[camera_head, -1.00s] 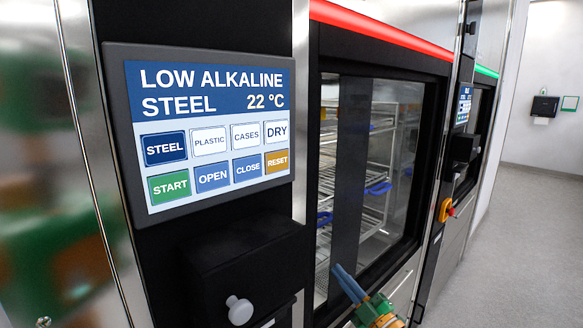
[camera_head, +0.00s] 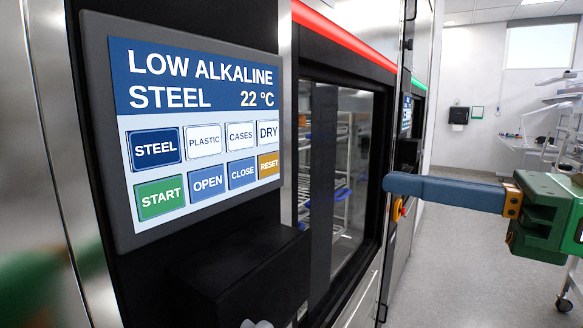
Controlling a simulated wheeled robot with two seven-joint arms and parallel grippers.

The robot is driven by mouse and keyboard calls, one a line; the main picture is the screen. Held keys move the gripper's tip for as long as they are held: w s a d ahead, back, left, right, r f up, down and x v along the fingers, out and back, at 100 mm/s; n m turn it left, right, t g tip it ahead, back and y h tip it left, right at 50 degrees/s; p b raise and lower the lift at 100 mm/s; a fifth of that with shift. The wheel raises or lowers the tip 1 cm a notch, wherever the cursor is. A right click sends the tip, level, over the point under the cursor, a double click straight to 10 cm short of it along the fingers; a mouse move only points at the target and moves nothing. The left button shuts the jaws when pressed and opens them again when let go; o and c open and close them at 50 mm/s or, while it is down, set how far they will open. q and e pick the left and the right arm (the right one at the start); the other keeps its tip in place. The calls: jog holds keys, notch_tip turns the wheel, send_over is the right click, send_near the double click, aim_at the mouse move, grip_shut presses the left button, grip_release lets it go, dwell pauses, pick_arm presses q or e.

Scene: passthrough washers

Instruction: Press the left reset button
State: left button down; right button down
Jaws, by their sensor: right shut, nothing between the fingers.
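The orange RESET button (camera_head: 268,165) shows at the right end of the lower row on the touch screen (camera_head: 192,65) of the near washer. The screen reads LOW ALKALINE STEEL, 22 °C. My right gripper (camera_head: 388,183) comes in from the right with its blue fingers shut together and empty, pointing left. In the picture its tips are to the right of the RESET button, apart from the screen and in front of the washer's glass door.
The near washer has a glass door (camera_head: 345,160) with racks behind it and a red light strip (camera_head: 345,35) above. A white knob (camera_head: 257,323) sits below the screen. A second washer with a green strip (camera_head: 419,84) stands beyond.

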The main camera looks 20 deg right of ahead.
aim_at(270, 163)
jog(key=p+x, duration=0.2)
jog(key=x, duration=0.4)
jog(key=p+x, duration=0.3)
jog(key=x, duration=0.4)
jog(key=shift+w+a+r, duration=0.1)
jog(key=shift+a+r, duration=0.1)
jog(key=shift+a, duration=0.15)
jog(key=shift+w+a+f, duration=0.15)
jog(key=shift+w+a, duration=0.05)
jog(key=shift+w, duration=0.1)
